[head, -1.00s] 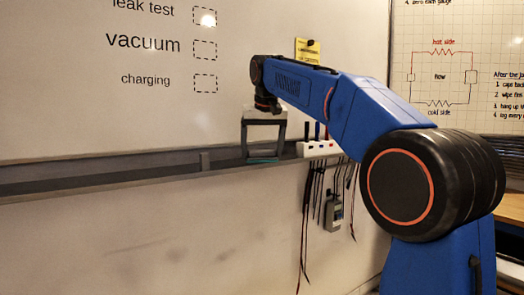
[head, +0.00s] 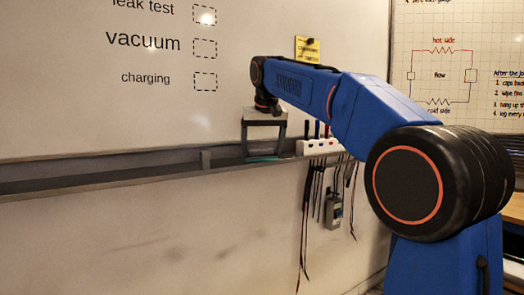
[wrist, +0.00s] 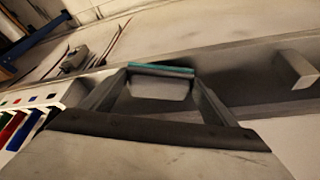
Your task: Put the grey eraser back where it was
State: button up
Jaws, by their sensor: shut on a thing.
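The grey eraser (wrist: 160,88) has a teal strip along one long side and sits between my fingertips in the wrist view. In the head view mainly its teal edge (head: 263,158) shows, low at the ledge under the whiteboard. My gripper (head: 264,152) points down over the ledge (head: 100,180) and is shut on the eraser. In the wrist view my gripper (wrist: 160,82) has one finger on each side of it. I cannot tell whether the eraser touches the ledge.
A small grey upright block (head: 205,160) stands on the ledge to the left; it also shows in the wrist view (wrist: 296,68). A white marker holder (head: 318,147) with several pens is close on the right. Cables and a grey meter (head: 333,209) hang below. The ledge farther left is clear.

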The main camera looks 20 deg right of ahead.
jog(key=shift+f+g, duration=0.3)
jog(key=shift+f, duration=0.65)
jog(key=o, duration=1.4)
jog(key=shift+a, duration=0.1)
jog(key=shift+s+r, duration=0.1)
jog(key=shift+r, duration=0.55)
jog(key=v, duration=1.8)
jog(key=shift+s, duration=0.25)
jog(key=s+d+f, duration=0.2)
jog(key=s+f, duration=0.9)
jog(key=f, duration=0.6)
jog(key=s+d+f, duration=0.3)
jog(key=s+f, duration=0.9)
jog(key=f, duration=0.5)
jog(key=s+d+f+n, duration=0.1)
jog(key=s+d+f, duration=0.2)
jog(key=s+f, duration=0.9)
notch_tip(320, 180, down, 6)
jog(key=shift+r, duration=0.15)
